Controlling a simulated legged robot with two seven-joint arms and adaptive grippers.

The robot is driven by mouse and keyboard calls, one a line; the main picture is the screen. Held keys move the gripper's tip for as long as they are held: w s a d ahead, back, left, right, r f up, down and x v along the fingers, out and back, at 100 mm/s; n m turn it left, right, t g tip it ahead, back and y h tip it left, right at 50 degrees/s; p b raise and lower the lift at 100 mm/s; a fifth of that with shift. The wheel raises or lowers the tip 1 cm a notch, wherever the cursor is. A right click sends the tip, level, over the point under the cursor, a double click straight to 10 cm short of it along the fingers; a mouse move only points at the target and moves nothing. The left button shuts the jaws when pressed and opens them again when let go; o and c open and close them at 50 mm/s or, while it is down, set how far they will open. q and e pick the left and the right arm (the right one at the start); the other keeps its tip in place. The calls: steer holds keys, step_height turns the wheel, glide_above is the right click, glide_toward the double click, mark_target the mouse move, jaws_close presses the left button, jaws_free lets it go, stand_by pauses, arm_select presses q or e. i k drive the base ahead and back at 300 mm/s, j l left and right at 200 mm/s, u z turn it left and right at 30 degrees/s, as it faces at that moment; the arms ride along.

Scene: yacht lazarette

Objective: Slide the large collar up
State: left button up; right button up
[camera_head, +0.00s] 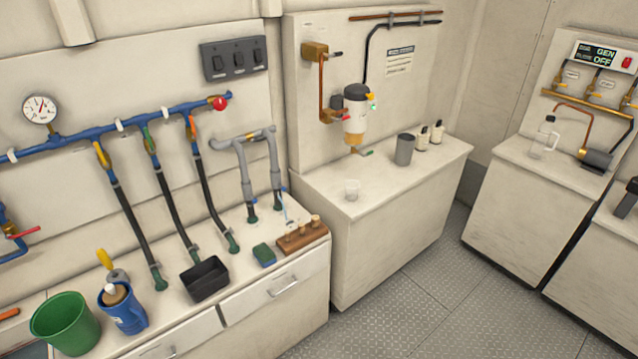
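No part is clearly marked as the large collar, and I cannot tell which one it is. A grey looped pipe (242,165) stands on the left counter, with thicker grey sleeves around its two legs. A filter with a black top and clear-to-white bowl (355,112) hangs on the middle wall. Neither gripper shows in view.
The left counter holds a green bucket (66,325), blue jug (124,309), black tray (204,279), sponge (264,254) and wooden rack (302,235). Metal floor (420,290) is clear.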

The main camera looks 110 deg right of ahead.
mark_target(276, 181)
steer(key=z, duration=3.45)
steer(key=i+l, duration=0.95)
steer(key=l, duration=0.1)
